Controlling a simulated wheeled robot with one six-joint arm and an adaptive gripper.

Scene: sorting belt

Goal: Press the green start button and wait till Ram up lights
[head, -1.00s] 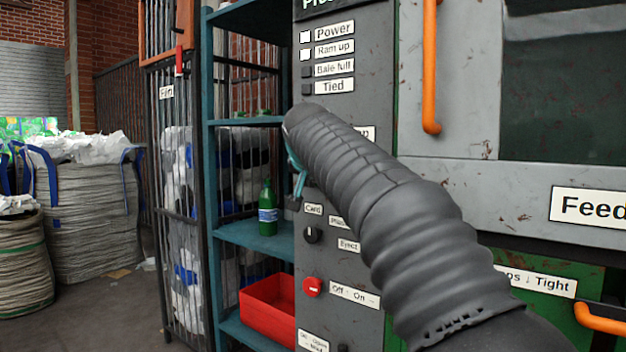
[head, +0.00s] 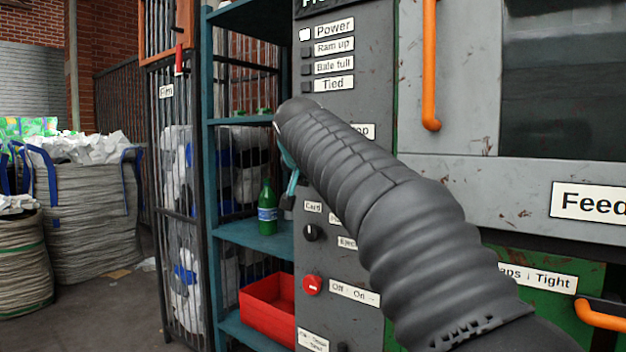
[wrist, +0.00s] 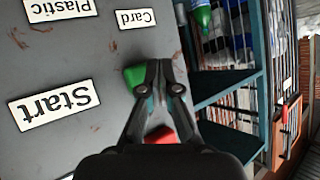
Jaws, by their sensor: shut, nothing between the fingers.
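The green start button (wrist: 134,78) shows in the wrist view, partly covered by my fingers, beside the upside-down Start label (wrist: 55,103). My gripper (wrist: 158,66) is shut and empty, its tips over the button's edge; I cannot tell whether they touch it. In the head view my sleeved arm hides the button and most of the gripper. On the panel, the Power lamp (head: 306,34) is lit white. The Ram up lamp (head: 306,52) is dark, as are the Bale full lamp (head: 307,69) and the Tied lamp (head: 307,86).
A red switch (head: 312,285) and a black knob (head: 310,232) sit lower on the panel. A red part also shows between my fingers in the wrist view (wrist: 160,134). Left of the panel, a teal shelf (head: 262,240) holds a green bottle (head: 267,208) and a red bin (head: 268,318).

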